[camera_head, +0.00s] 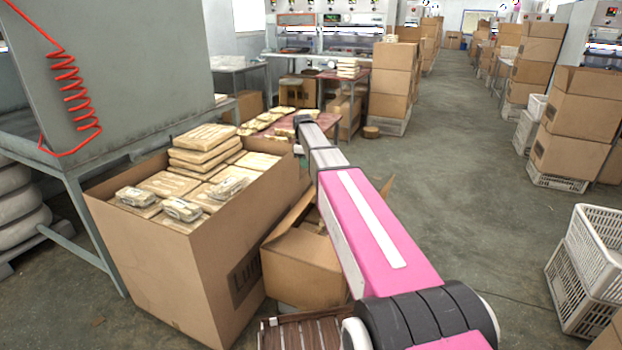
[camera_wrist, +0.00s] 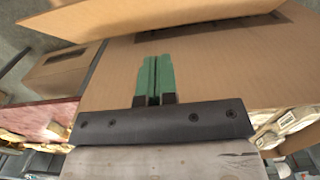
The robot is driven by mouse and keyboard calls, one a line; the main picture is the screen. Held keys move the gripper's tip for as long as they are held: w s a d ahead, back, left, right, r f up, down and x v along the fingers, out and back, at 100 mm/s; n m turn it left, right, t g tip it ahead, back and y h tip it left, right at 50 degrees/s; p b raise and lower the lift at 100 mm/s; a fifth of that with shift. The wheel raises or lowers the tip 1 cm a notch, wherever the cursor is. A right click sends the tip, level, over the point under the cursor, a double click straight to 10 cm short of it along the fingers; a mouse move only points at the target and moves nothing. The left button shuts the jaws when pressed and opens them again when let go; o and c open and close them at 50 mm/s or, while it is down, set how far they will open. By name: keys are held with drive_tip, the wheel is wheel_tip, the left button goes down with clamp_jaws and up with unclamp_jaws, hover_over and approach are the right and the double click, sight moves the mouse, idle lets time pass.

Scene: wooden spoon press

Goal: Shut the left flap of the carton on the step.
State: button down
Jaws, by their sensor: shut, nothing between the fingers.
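A smaller brown carton (camera_head: 305,262) with raised flaps stands right of the big packed carton in the head view. My pink arm covers its right part, so I cannot tell what it stands on. One raised flap (camera_head: 286,215) shows at its left, close to the big carton's wall. In the wrist view my gripper (camera_wrist: 153,62) has its green fingers together, empty, in front of a broad cardboard face (camera_wrist: 205,75). A cardboard panel (camera_wrist: 140,18) crosses the top of that view. I cannot tell whether the fingers touch cardboard. The fingers are hidden in the head view.
The big carton (camera_head: 165,270) is piled with wrapped packages (camera_head: 200,145). A grey machine stand (camera_head: 105,160) is on the left. A low red table (camera_head: 278,138) lies beyond. White crates (camera_head: 575,262) stand at right. The middle floor (camera_head: 460,200) is clear.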

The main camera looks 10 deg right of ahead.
hover_over(313, 196)
drive_tip(key=w+a, duration=0.2)
drive_tip(key=a, duration=0.1)
wheel_tip(313, 196, down, 9)
drive_tip(key=shift+d+f, duration=0.1)
drive_tip(key=shift+s+d+f, duration=0.35)
drive_tip(key=shift+d+f, duration=0.1)
drive_tip(key=shift+f, duration=0.15)
drive_tip(key=shift+s+d+f, duration=0.3)
drive_tip(key=shift+d+f, duration=0.1)
drive_tip(key=shift+f, duration=0.2)
drive_tip(key=shift+s+d+f, duration=0.15)
drive_tip(key=shift+d+f, duration=0.15)
drive_tip(key=shift+f, duration=0.05)
drive_tip(key=shift+s+d, duration=0.1)
drive_tip(key=s+d+f+t+y, duration=0.1)
drive_tip(key=s+d+f+y, duration=0.1)
drive_tip(key=f, duration=0.4)
drive_tip(key=s+d+f+t+y, duration=0.1)
drive_tip(key=d+f+t+y, duration=0.1)
drive_tip(key=f, duration=0.4)
drive_tip(key=shift+s+d+y, duration=0.4)
drive_tip(key=shift+d+y, duration=0.1)
drive_tip(key=shift+d, duration=0.35)
drive_tip(key=shift+f, duration=0.15)
